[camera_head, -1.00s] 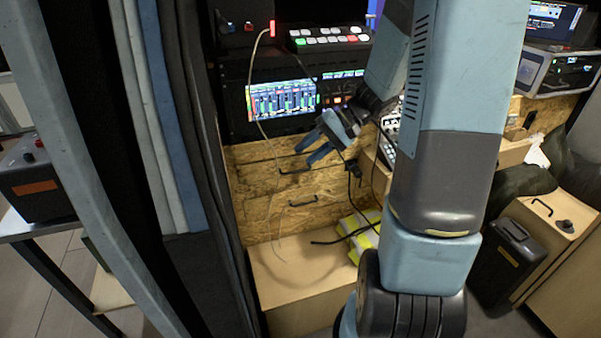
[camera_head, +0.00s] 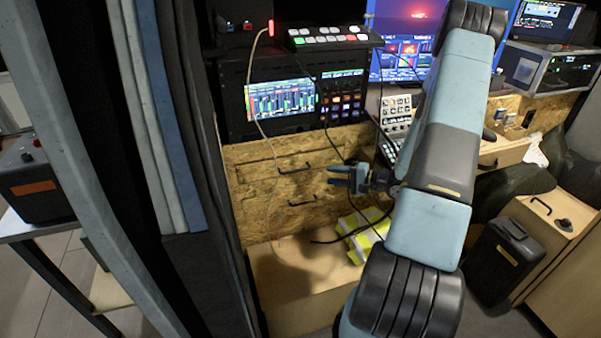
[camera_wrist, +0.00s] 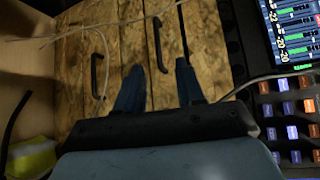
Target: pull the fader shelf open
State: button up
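Two chipboard drawer fronts lie below the rack, each with a black bar handle. The upper front (camera_head: 245,157) has its handle (camera_head: 296,169) and the lower front (camera_head: 255,205) has its own handle (camera_head: 302,202); both look closed. No label shows which is the fader shelf. My gripper (camera_head: 336,176) is open and empty, just right of the upper handle in the head view, fingers pointing left. In the wrist view my spread fingers (camera_wrist: 160,80) point toward the upper handle (camera_wrist: 159,45), apart from it. The lower handle (camera_wrist: 97,75) lies to the left there.
A thin pale cable (camera_head: 258,115) hangs before the drawer fronts. Dark cables hang near my gripper. A yellow-and-white bundle (camera_head: 362,240) lies on the wooden box (camera_head: 300,290) below.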

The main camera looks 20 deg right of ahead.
jog(key=d+f+x, duration=0.1)
jog(key=x, duration=1.2)
jog(key=shift+w+a, duration=0.25)
jog(key=shift+w, duration=0.25)
grip_shut()
